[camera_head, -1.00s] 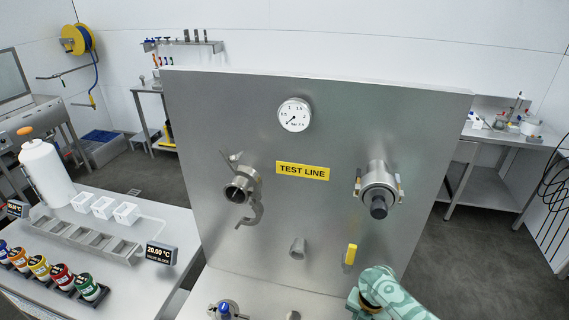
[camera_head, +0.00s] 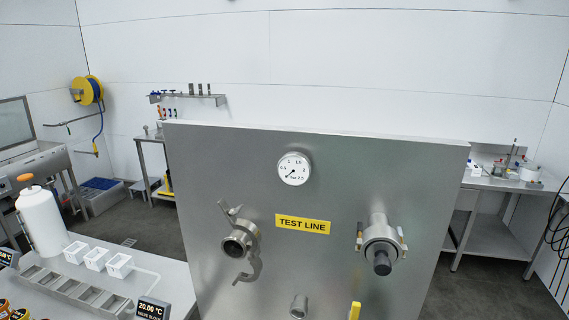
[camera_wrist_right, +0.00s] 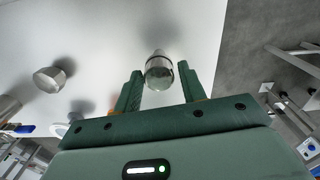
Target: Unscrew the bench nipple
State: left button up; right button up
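In the right wrist view, my right gripper (camera_wrist_right: 160,68) is open, with a dark green finger on each side of a short metal cylinder (camera_wrist_right: 159,74). The cylinder stands out from a pale surface between the fingertips; small gaps seem to show beside it, and I cannot tell if either finger touches. It may be the bench nipple, but I cannot confirm that. Another short metal stub (camera_wrist_right: 52,76) is to the left. In the head view, a metal stub (camera_head: 299,306) projects from the test-line panel (camera_head: 330,260) at the bottom edge. Neither gripper shows in the head view.
The panel carries a gauge (camera_head: 294,168), a clamped pipe end (camera_head: 240,243), a larger fitting (camera_head: 380,253) and a yellow handle (camera_head: 354,311). A side bench (camera_head: 150,278) with white trays is on the left. The bench in front of the panel is below the head view.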

jog(key=m+p, duration=0.1)
jog(key=m, duration=0.1)
jog(key=shift+a+r+m, duration=0.1)
jog(key=shift+r+m, duration=0.05)
jog(key=shift+m, duration=0.15)
jog(key=m+p, duration=0.1)
jog(key=m, duration=0.3)
jog(key=shift+s, duration=0.1)
jog(key=m, duration=0.3)
jog(key=shift+p, duration=0.35)
jog(key=m, duration=0.4)
jog(key=shift+p, duration=0.3)
jog(key=m, duration=0.9)
jog(key=shift+m+p, duration=0.3)
jog(key=shift+p, duration=0.05)
jog(key=m, duration=0.7)
jog(key=shift+m, duration=0.4)
grip_shut()
jog(key=n, duration=0.3)
jog(key=shift+n, duration=1.1)
